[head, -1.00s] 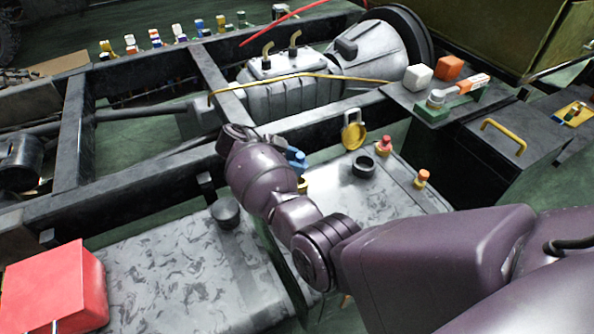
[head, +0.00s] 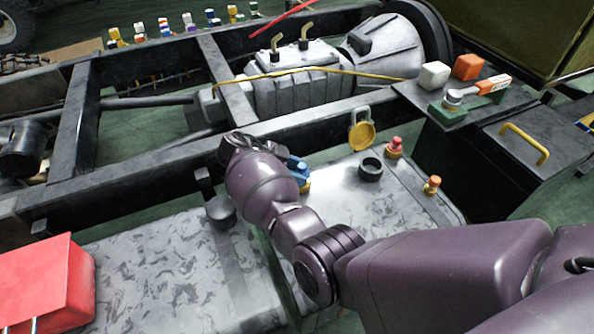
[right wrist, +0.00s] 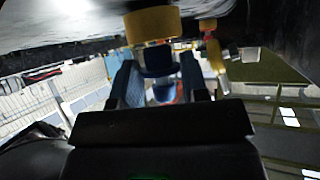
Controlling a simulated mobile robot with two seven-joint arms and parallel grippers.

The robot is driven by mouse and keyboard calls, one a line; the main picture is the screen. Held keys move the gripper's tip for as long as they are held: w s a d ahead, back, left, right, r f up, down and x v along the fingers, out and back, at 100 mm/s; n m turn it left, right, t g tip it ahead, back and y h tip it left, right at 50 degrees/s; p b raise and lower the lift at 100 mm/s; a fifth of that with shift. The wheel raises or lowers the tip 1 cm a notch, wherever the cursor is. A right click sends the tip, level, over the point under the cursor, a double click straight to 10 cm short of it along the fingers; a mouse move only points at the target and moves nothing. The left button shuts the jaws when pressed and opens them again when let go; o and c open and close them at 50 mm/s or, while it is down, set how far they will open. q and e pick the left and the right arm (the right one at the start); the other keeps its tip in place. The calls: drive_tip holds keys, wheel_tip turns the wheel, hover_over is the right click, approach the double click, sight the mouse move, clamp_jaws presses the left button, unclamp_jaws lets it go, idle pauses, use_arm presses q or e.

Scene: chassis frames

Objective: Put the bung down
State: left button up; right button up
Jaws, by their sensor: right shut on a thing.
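My right gripper (head: 300,170) has blue fingers and is low over the near grey tank, left of the black open ring (head: 370,168). Its blue fingers also show in the right wrist view (right wrist: 160,80). It is shut on the bung, whose yellow end (right wrist: 152,25) with a dark blue part shows between and beyond the fingers. In the head view only a bit of the bung's yellow (head: 304,187) shows below the fingers; my arm hides the rest. I cannot tell whether the bung touches the tank. My left gripper is not in view.
A hinged yellow cap (head: 361,133), a red knob (head: 394,147) and an orange knob (head: 433,185) stand around the tank top. A black cap (head: 220,211) and a red box (head: 45,285) are on the left tank. The dark frame rail (head: 130,185) runs behind.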

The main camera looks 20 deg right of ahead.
drive_tip(key=shift+f, duration=0.45)
drive_tip(key=shift+s+f, duration=0.1)
drive_tip(key=shift+f, duration=0.1)
